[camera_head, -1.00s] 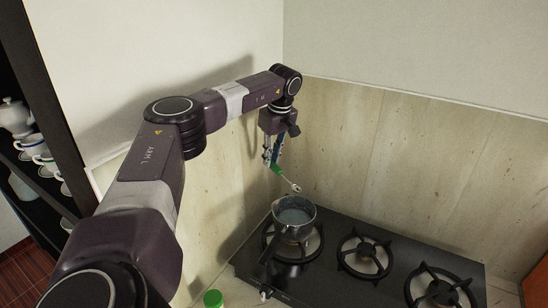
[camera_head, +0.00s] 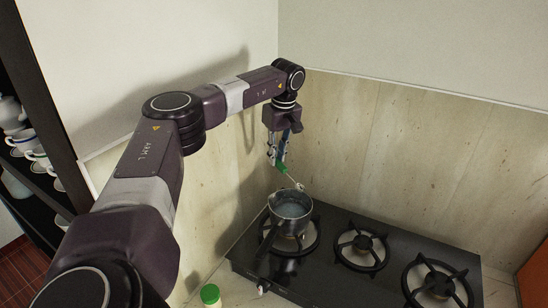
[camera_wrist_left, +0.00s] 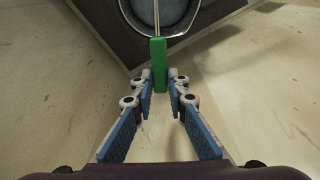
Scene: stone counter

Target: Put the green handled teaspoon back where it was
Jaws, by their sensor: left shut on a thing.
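The green handled teaspoon (camera_head: 282,168) is held by my left gripper (camera_head: 277,158), with its metal end pointing right and down. In the left wrist view its green handle (camera_wrist_left: 159,66) sits between the fingertips of my left gripper (camera_wrist_left: 160,85), and its thin shaft runs on over a pan. The saucepan (camera_head: 291,214) stands on the back left burner of the black stove, with pale liquid or a pale inside showing. The spoon is above the pan's far rim. My right gripper is not in view.
The black gas stove (camera_head: 323,276) has more burners to the right, bare. A green-lidded jar (camera_head: 210,295) stands on the counter at the stove's left. A dark shelf with white cups (camera_head: 22,137) is at far left. The wall is close behind the gripper.

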